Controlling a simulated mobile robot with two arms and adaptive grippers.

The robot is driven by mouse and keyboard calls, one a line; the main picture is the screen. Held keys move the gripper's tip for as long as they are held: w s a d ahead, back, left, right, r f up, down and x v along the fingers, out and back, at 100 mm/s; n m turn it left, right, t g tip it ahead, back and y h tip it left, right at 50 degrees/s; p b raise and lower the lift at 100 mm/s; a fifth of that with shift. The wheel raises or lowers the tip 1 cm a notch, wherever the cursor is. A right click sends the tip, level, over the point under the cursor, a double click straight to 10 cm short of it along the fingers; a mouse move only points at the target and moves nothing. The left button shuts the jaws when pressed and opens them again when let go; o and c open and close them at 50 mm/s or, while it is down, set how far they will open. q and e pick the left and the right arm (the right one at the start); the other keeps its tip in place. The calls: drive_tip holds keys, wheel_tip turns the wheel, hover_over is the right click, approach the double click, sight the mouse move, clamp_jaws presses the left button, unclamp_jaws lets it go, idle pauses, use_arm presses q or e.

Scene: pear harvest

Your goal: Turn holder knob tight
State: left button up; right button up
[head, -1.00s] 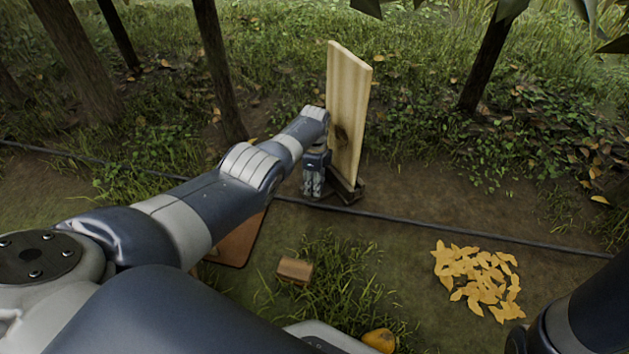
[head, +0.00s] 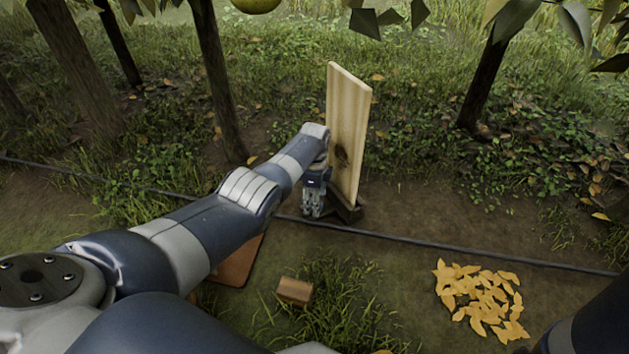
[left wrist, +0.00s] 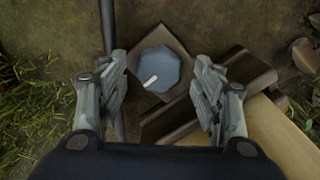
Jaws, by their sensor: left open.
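The holder knob (left wrist: 158,68) is a blue-grey, many-sided disc with a short white mark, on a brown square plate (left wrist: 177,42) in the left wrist view. My left gripper (left wrist: 161,75) is open, with one finger on each side of the knob and gaps between. In the head view my left gripper (head: 313,205) points down beside the foot of the upright pale board (head: 348,125), hiding the knob there. The dark wooden holder (head: 348,211) is at the board's foot. The board's lower part also shows in the left wrist view (left wrist: 280,140). My right gripper is out of view.
A thin dark hose (head: 430,243) runs along the ground past the holder. A small brown block (head: 295,291) lies in the grass and yellow leaves (head: 482,298) lie at the right. Tree trunks (head: 218,80) stand behind. A yellow-green fruit (head: 256,5) hangs at the top.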

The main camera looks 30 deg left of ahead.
use_arm(q)
wheel_tip(320, 180, up, 11)
idle(0.6)
drive_tip(key=shift+s, duration=0.15)
